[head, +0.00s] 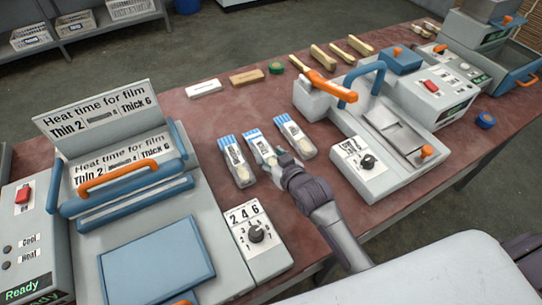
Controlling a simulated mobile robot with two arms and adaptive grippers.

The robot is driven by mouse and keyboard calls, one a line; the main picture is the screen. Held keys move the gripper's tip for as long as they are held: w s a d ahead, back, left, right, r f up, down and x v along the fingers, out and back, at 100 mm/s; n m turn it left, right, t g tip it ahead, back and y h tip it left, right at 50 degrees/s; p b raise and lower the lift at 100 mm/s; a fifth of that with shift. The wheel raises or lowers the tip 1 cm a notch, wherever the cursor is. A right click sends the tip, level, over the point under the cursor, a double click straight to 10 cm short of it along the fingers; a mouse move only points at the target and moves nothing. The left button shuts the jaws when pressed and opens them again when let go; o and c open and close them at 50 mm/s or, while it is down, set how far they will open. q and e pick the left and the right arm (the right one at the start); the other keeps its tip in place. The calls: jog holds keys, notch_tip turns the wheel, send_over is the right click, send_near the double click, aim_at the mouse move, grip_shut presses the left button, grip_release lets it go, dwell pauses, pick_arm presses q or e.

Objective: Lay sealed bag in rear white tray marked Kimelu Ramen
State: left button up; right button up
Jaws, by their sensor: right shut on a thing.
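Three clear bags with blue-striped tops lie in a row on the red table: a left bag (236,163), a middle bag (259,146) and a right bag (295,137). My right gripper (280,163) is shut on the lower end of the middle bag, and its fingers hide part of that end. I cannot tell whether the bag is lifted off the table. White trays stand on a shelf at the back left: a left one (31,37), a middle one (73,22) and a right one (131,9). Their markings are too small to read. My left gripper is not in view.
A sealing press (130,190) with raised sign boards and a dial box (257,240) stand at the left. Another press (400,125) with an orange-handled lever stands right of the bags. Wooden blocks (246,77) and a green tape roll (276,68) lie along the far edge.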

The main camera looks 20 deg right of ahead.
jog(key=shift+f, duration=0.1)
jog(key=o, duration=1.1)
jog(key=shift+c, duration=0.2)
